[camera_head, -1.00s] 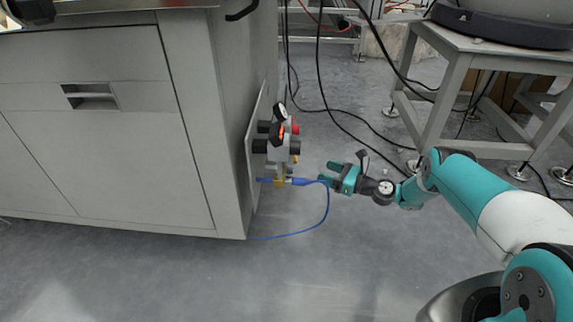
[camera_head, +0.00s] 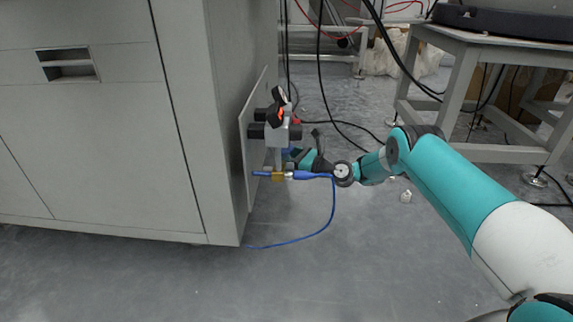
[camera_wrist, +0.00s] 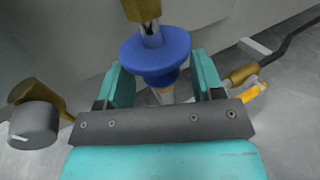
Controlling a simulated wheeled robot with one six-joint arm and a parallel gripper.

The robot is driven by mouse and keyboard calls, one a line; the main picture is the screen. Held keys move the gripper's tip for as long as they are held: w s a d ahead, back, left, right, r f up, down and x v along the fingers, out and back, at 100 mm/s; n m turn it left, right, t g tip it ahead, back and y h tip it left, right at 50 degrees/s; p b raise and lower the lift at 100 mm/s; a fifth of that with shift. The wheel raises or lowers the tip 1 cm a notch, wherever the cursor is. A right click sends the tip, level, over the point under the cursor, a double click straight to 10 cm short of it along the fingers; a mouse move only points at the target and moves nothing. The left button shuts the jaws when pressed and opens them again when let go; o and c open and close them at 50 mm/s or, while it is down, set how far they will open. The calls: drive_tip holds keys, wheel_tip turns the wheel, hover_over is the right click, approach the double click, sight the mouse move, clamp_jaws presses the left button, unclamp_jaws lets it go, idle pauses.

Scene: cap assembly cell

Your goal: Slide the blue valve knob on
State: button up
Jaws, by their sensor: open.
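The blue valve knob (camera_wrist: 157,52) is near the top middle of the wrist view, round with a wide flange. It sits on a grey stem below a brass fitting (camera_wrist: 141,9). My gripper (camera_wrist: 162,72) is open, with one teal finger on each side of the knob. I see a small gap at the left finger; whether the right one touches is hard to tell. In the head view my gripper (camera_head: 299,157) is at the valve assembly (camera_head: 272,132) on the cabinet side, and it mostly hides the knob.
A blue hose (camera_head: 331,205) runs from a brass fitting (camera_head: 278,176) just below my gripper to the floor. The grey cabinet (camera_head: 95,150) stands at left. A grey table (camera_head: 470,50) is at the back right, with black cables hanging near it. The floor in front is clear.

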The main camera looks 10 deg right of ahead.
drive_tip(key=shift+w+a, duration=0.25)
clamp_jaws()
wheel_tip(320, 180, up, 3)
drive_tip(key=shift+f+p, duration=0.1)
drive_tip(key=shift+p, duration=0.95)
drive_tip(key=shift+f, duration=0.15)
unclamp_jaws()
